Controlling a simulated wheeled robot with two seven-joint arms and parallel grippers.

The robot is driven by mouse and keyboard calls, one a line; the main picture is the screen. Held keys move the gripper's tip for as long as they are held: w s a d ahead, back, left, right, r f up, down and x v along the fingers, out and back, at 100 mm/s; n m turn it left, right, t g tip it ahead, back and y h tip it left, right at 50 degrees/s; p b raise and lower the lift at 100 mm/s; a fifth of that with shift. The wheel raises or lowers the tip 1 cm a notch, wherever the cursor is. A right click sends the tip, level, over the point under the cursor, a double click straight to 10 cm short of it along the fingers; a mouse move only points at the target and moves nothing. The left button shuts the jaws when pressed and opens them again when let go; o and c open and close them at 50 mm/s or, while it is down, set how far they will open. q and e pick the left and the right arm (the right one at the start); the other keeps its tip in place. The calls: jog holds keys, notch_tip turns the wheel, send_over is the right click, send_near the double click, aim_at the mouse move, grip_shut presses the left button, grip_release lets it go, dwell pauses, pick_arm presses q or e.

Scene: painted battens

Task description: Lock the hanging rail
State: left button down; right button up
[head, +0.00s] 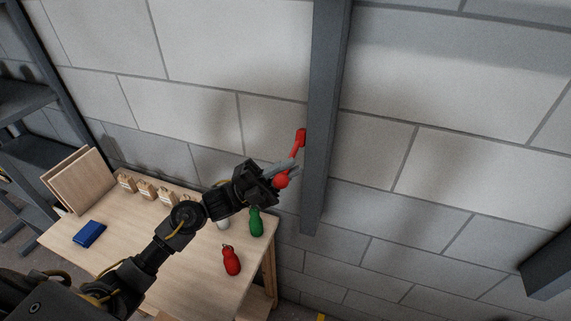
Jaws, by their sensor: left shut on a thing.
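A dark grey vertical post (325,110) stands in front of the block wall at the middle of the head view. I cannot tell whether it is the hanging rail. A red lever (300,138) slants down and left from the left side of this post. My left gripper (287,171) is shut on the red lever near its lower, rounded end. The fingers hide part of the lever. My right gripper is not in view.
A wooden table (187,257) stands below my left arm. On it are a red bottle-shaped object (231,260), a green one (256,222), a blue block (89,233), several small tan pieces and upright wooden boards (82,180). Dark shelving (40,100) stands at left. Another grey beam (548,271) is at lower right.

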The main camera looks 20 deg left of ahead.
pick_arm(q)
jog(key=shift+w+d+f, duration=0.1)
jog(key=shift+f, duration=0.75)
jog(key=c, duration=1.5)
grip_release()
jog(key=shift+o, duration=0.2)
jog(key=shift+r, duration=0.15)
jog(key=v, duration=1.2)
jog(key=s, duration=1.5)
